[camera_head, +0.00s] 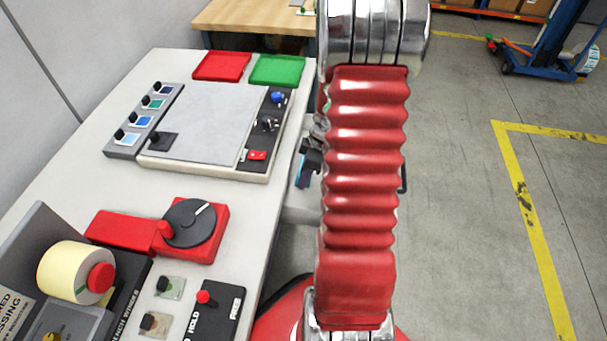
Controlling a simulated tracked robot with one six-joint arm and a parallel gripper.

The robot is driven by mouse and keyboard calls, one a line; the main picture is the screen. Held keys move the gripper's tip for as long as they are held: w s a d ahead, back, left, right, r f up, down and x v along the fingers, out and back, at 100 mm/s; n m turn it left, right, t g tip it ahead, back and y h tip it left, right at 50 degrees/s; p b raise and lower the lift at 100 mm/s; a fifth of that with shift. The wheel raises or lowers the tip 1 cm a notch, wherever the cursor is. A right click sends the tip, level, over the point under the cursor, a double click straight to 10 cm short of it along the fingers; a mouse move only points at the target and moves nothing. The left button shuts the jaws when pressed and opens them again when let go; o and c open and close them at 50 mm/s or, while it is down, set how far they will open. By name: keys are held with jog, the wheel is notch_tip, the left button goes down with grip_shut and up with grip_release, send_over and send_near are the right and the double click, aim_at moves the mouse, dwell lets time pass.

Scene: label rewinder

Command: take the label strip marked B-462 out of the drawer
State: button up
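My red, ribbed arm hangs down the middle of the view and hides much of what is behind it. Dark parts that look like my gripper (309,163) show just left of the arm, beside the bench's right edge. I cannot tell whether its fingers are open. A light grey surface (298,206), possibly the pulled-out drawer, sticks out from the bench's right side below these parts. Its inside is mostly hidden behind my arm. I cannot make out a strip marked B-462 anywhere.
The white bench (262,205) carries a grey plate device (215,120), a rack of several knobbed strips (140,118), a red tray (222,66), a green tray (277,70), a red crank unit (190,225) and a yellow roll (68,270).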

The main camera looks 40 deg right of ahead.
jog(key=shift+c, duration=0.4)
grip_shut()
